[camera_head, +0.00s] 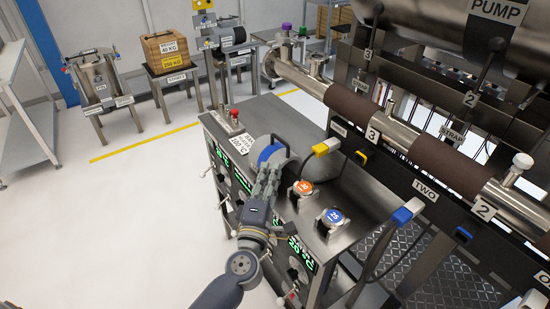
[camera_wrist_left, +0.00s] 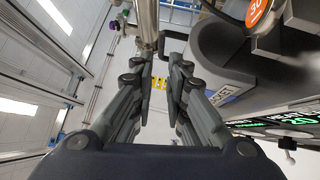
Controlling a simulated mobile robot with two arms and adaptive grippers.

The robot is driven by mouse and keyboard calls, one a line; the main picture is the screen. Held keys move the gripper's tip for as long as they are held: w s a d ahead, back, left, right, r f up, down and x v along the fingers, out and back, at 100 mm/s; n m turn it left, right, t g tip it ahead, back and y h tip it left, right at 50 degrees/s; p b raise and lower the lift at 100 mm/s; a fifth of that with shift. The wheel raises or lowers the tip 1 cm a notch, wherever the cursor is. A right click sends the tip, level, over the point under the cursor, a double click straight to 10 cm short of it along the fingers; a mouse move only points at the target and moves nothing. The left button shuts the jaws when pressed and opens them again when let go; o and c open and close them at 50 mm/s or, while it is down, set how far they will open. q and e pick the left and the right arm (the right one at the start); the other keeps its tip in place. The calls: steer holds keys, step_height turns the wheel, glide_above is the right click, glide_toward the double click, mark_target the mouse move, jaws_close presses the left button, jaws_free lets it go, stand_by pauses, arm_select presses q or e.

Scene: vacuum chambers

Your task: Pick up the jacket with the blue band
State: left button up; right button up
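The jacket with the blue band (camera_head: 271,152) is a grey, rounded sleeve lying on the steel cabinet top in the head view. In the left wrist view a large grey curved body, which looks like this jacket (camera_wrist_left: 218,55), stands to the right of the fingers. My left gripper (camera_head: 272,174) reaches up from below, its fingers near the jacket and hiding part of it in the head view. In the left wrist view the left gripper's fingers (camera_wrist_left: 158,82) are apart with nothing held between them. My right gripper is not in view.
The steel cabinet (camera_head: 222,124) carries a red button (camera_head: 234,114), an orange-faced dial (camera_head: 303,188) and a blue-faced dial (camera_head: 334,216). A pipe with brown sleeves (camera_head: 352,108) runs along the right. A yellow-and-white connector (camera_head: 326,147) sits nearby. Floor at left is clear.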

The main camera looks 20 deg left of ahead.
mark_target(276, 155)
arm_select(q)
steer(key=shift+n+y, duration=0.3)
steer(key=shift+y, duration=0.1)
steer(key=x, duration=0.5)
steer(key=shift+w+a+f+p, duration=0.1)
steer(key=shift+a+f+p, duration=0.1)
steer(key=shift+a+p, duration=0.15)
steer(key=x, duration=0.5)
steer(key=shift+d+r+p, duration=0.1)
steer(key=shift+d+p, duration=0.05)
steer(key=shift+p, duration=0.15)
steer(key=shift+w, duration=0.4)
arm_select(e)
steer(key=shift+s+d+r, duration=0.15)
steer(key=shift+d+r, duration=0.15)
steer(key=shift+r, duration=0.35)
arm_select(q)
steer(key=shift+s, duration=0.1)
jaws_close()
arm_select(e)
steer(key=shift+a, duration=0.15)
